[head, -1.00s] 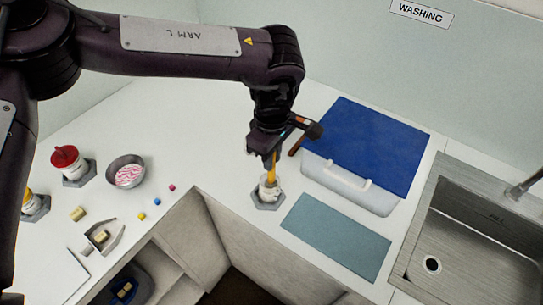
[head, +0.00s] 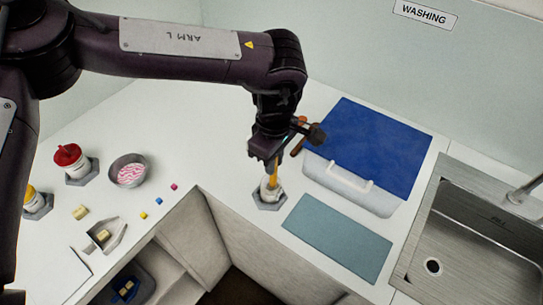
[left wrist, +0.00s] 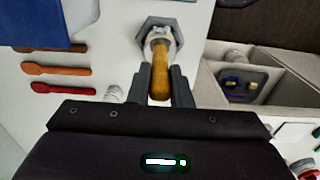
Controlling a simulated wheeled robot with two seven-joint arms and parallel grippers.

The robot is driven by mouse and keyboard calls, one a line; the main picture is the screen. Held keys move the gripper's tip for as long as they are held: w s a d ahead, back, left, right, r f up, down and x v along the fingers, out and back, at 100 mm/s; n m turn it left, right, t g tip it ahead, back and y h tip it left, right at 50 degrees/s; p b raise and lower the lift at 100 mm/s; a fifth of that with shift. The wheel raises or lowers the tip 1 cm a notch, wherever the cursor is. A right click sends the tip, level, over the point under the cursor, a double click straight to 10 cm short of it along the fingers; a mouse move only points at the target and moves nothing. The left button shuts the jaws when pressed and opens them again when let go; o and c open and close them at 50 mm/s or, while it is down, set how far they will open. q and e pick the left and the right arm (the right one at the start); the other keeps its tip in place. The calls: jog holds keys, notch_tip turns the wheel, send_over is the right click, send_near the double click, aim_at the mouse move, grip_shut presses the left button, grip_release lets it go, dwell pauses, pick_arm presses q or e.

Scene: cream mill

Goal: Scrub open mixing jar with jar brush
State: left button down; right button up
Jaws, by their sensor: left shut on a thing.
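The jar brush (head: 273,178) has a yellow-orange handle. My left gripper (head: 269,162) is shut on this handle and holds the brush upright above the open mixing jar (head: 267,193). The jar is small and white and stands in a grey hexagonal holder (head: 262,204) on the counter. The left wrist view shows the handle (left wrist: 160,75) between the fingers (left wrist: 160,88), pointing into the jar (left wrist: 158,36). The brush head is hidden, so its depth in the jar cannot be told. My right gripper is in neither view.
A blue-topped white box (head: 365,150) and a teal mat (head: 337,238) lie right of the jar, with a sink (head: 480,235) beyond. A red-lidded jar (head: 69,157) and a bowl (head: 128,171) stand left. Spoons (left wrist: 58,70) lie close behind the gripper.

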pick_arm(q)
notch_tip(320, 180, up, 10)
jog(key=p, duration=0.8)
jog(key=shift+w+a+r, duration=0.2)
jog(key=shift+w+a, duration=0.05)
jog(key=shift+a, duration=0.2)
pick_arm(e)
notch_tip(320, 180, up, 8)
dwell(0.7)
pick_arm(q)
jog(key=shift+a, duration=0.1)
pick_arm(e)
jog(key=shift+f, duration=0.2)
